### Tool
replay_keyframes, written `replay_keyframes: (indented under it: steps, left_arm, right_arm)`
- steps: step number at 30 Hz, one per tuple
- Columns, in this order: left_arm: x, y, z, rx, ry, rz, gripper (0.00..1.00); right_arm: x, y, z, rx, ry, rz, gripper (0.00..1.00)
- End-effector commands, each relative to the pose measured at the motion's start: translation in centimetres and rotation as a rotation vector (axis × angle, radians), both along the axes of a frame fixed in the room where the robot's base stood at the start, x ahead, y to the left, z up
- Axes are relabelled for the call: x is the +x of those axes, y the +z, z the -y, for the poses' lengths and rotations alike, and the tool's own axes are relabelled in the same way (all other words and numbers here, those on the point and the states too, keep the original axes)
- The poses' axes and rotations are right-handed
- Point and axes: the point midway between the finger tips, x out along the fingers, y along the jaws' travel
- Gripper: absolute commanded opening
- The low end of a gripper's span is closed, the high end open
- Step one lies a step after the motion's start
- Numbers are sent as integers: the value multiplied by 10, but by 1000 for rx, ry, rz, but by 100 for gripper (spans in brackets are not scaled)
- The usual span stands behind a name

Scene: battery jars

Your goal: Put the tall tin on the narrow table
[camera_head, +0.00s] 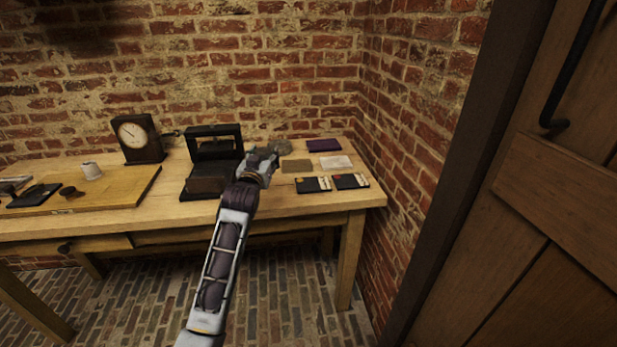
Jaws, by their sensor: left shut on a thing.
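My left gripper (262,162) reaches over the wooden table (320,203) near its right end. It is shut on a dull grey-green round thing (283,146) at its fingertips, which I take for the tall tin. Most of its body is hidden behind the gripper, so I cannot tell its height or whether it touches the tabletop. The table stands against the brick wall; I cannot tell for sure that it is the narrow one. My right gripper is not in view.
Just left of the gripper stands a black press (212,172). Right are flat cards (313,184) and a purple booklet (323,145). A wooden door (540,250) is at the right.

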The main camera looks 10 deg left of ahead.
Motion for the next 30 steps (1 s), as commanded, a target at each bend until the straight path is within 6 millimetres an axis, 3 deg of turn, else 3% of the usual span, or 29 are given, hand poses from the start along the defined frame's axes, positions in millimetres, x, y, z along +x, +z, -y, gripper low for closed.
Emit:
replay_keyframes:
  steps: [19, 30]
  left_arm:
    - [4, 3, -3, -1, 15, 1, 25]
    - [4, -40, -3, -1, 15, -2, 25]
  right_arm:
    - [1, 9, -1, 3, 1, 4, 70]
    - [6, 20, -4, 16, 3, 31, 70]
